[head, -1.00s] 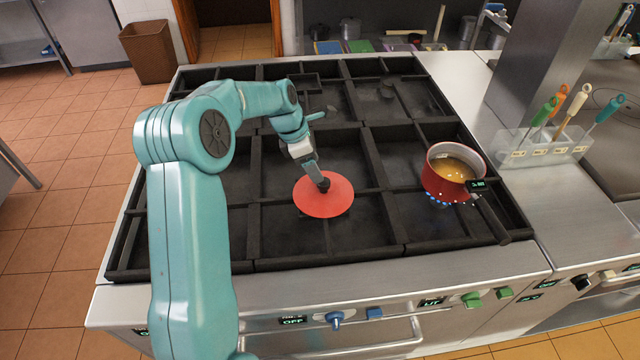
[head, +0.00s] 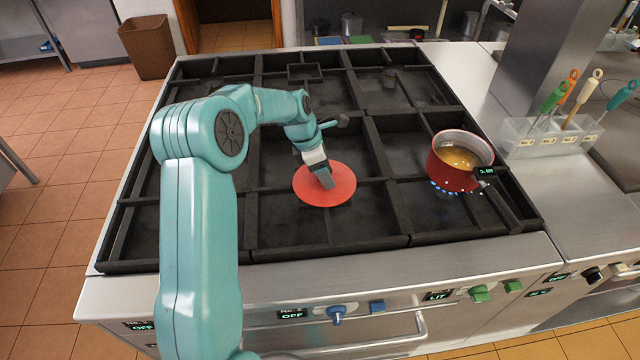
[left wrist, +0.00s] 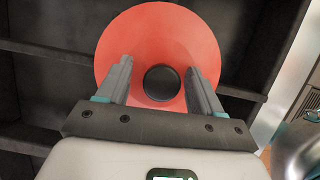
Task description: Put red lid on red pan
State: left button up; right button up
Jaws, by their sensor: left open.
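The red lid (head: 340,192) is a flat round disc lying on the grill slats at the front middle. In the left wrist view the lid (left wrist: 155,40) has a round black knob (left wrist: 161,83) at its centre. My left gripper (head: 325,181) is over the lid. In the left wrist view my left gripper (left wrist: 160,88) is open, with one finger on each side of the knob and gaps between. The red pan (head: 452,173) stands on the front right burner, uncovered, with brownish liquid in it. Its dark handle points to the lower right. My right gripper is not in view.
Dark grill bars (head: 400,211) cross the cooktop between lid and pan. A clear utensil holder (head: 548,138) with coloured handles stands on the counter to the right. A brown bin (head: 148,46) is on the floor at the back left.

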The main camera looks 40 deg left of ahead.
pick_arm(q)
jog(key=shift+s+d+r, duration=0.1)
jog(key=shift+d+r, duration=0.05)
jog(key=shift+s+r, duration=0.1)
jog(key=shift+s, duration=0.05)
jog(key=c, duration=0.4)
jog(key=shift+a, duration=0.2)
jog(key=c, duration=0.5)
jog(key=shift+d, duration=0.15)
jog(key=c, duration=0.3)
jog(key=shift+r+p, duration=0.7)
jog(key=shift+p, duration=0.1)
notch_tip(320, 180, up, 2)
jog(key=shift+r+p, duration=0.1)
jog(key=shift+p, duration=0.7)
jog(key=shift+r+p, duration=0.6)
jog(key=shift+r, duration=0.05)
